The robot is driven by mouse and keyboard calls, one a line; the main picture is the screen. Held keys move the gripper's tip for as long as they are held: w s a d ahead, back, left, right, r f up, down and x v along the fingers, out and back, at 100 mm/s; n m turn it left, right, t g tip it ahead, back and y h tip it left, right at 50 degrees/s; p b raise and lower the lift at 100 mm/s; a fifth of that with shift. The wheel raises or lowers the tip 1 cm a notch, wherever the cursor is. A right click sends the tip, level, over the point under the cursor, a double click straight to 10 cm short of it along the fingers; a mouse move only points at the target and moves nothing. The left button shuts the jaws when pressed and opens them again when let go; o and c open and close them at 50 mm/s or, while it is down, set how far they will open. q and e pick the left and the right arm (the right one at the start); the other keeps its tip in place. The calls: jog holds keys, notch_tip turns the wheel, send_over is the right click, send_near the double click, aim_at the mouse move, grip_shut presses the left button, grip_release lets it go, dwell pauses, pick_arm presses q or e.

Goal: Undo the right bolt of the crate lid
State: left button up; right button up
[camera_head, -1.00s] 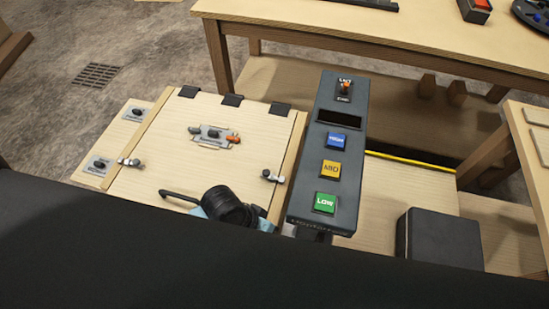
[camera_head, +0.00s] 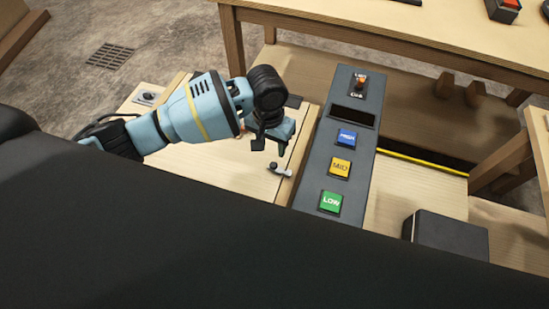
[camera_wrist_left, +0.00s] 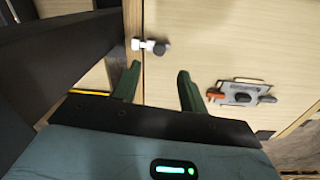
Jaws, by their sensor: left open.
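The crate lid (camera_head: 205,160) is a pale wooden panel, partly covered by my left arm. Its right bolt (camera_head: 279,170), a small metal piece with a dark knob, sits at the lid's right edge. In the left wrist view the bolt (camera_wrist_left: 151,46) lies across the seam between lid and side strip. My left gripper (camera_head: 272,140) is above the lid, just beyond the bolt in the head view. In the left wrist view its green fingers (camera_wrist_left: 158,72) are apart and empty, with the bolt beyond their tips. My right gripper is not in view.
A dark console (camera_head: 318,160) with blue, yellow and green buttons stands close to the lid's right side. An orange-handled latch (camera_wrist_left: 242,92) is on the lid. A black box (camera_head: 445,235) is at the lower right. A wooden table (camera_head: 400,35) stands behind.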

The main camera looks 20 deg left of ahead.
aim_at(273, 164)
pick_arm(q)
jog(key=f, duration=0.3)
jog(key=f+b, duration=0.1)
jog(key=f, duration=0.2)
jog(key=shift+s+d+f, duration=0.1)
jog(key=shift+d, duration=0.1)
jog(key=shift+f, duration=0.85)
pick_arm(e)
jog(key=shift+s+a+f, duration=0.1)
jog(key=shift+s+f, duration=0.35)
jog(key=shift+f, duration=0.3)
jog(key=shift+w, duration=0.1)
pick_arm(q)
jog(key=c, duration=0.7)
grip_shut()
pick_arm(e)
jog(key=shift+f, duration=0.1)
